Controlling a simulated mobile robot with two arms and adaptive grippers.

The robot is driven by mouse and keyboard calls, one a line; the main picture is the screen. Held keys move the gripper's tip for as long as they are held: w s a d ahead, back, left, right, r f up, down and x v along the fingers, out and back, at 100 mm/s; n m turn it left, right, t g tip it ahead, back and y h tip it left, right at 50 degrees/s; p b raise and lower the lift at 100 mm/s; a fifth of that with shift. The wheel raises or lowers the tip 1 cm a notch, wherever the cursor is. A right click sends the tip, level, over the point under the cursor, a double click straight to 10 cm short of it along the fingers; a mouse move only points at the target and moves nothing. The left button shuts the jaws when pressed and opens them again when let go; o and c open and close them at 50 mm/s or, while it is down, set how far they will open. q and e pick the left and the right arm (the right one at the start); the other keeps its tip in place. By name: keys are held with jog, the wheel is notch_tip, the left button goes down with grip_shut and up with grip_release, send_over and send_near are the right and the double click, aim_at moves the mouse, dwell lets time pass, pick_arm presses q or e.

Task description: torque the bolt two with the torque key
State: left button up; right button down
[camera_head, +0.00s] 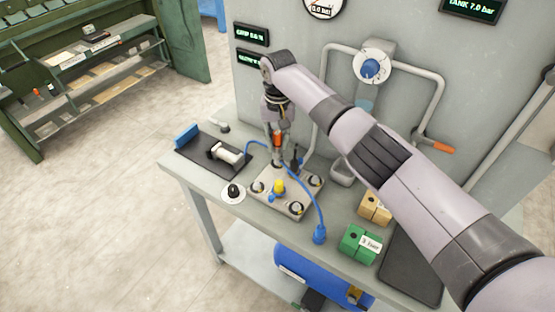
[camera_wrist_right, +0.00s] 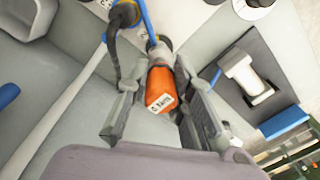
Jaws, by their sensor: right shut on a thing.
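My right gripper (camera_head: 277,130) is shut on the torque key (camera_head: 278,139), which has an orange handle with a white label. In the right wrist view the key (camera_wrist_right: 160,86) sits between the two fingers, pointing away from the palm. The key stands roughly upright over the back-left corner of a beige bolt plate (camera_head: 270,202). The bolt under its tip is hidden, so I cannot tell whether they touch. Other bolts show at the plate's left corner (camera_head: 258,187), front corner (camera_head: 295,208) and right corner (camera_head: 316,181). My left gripper is not in view.
A yellow fitting (camera_head: 279,185) stands mid-plate. A dark connector (camera_head: 296,164) stands close beside the key. A blue hose (camera_head: 320,205) loops around the plate. A black mat (camera_head: 190,151) holds a white tool (camera_head: 226,152). Green (camera_head: 352,240) and tan (camera_head: 371,210) blocks sit right.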

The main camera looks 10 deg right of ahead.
jog(key=shift+f+b, duration=0.3)
jog(key=shift+f, duration=0.6)
jog(key=shift+f, duration=0.2)
dwell(1.0)
jog(key=m+p, duration=0.5)
jog(key=shift+s+r, duration=0.15)
jog(key=shift+r, duration=0.1)
jog(key=m, duration=0.1)
jog(key=m+p, duration=0.1)
jog(key=m, duration=0.1)
jog(key=shift+f+m, duration=0.2)
jog(key=shift+m, duration=0.1)
jog(key=shift+f, duration=0.2)
jog(key=shift+r, duration=0.15)
jog(key=shift+r, duration=0.1)
